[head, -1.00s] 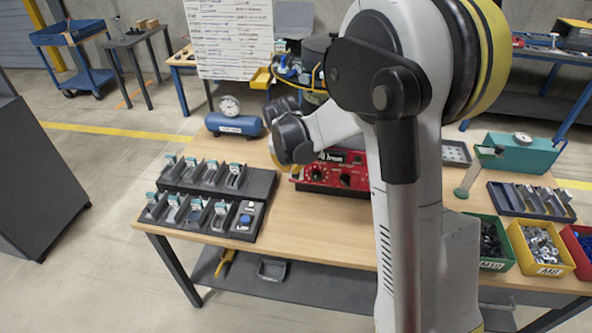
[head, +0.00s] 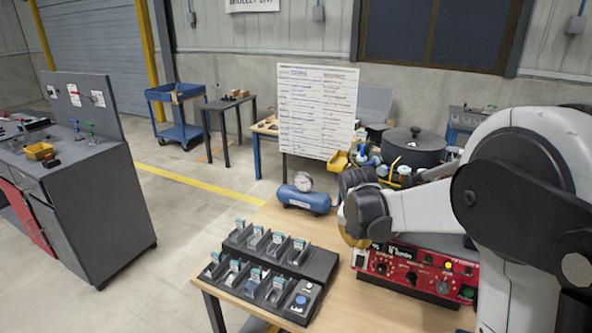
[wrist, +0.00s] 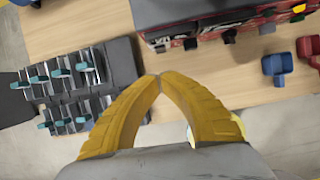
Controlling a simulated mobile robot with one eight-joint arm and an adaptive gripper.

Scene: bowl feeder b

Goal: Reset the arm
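My arm is folded at the right of the head view, its upper links standing over the workbench (head: 395,315). My gripper (head: 352,238) is mostly hidden behind the wrist in that view; only a bit of yellow finger shows. In the wrist view the two yellow fingers of my gripper (wrist: 160,77) curve together and their tips meet. Nothing shows between them. They are above the bench, apart from the things on it.
A dark rack (head: 320,264) with several teal-topped pieces stands at the bench's left; it also shows in the wrist view (wrist: 122,62). A red control box (head: 415,275) sits near my wrist. A blue tank with gauge (head: 304,199) and a whiteboard (head: 316,112) are behind.

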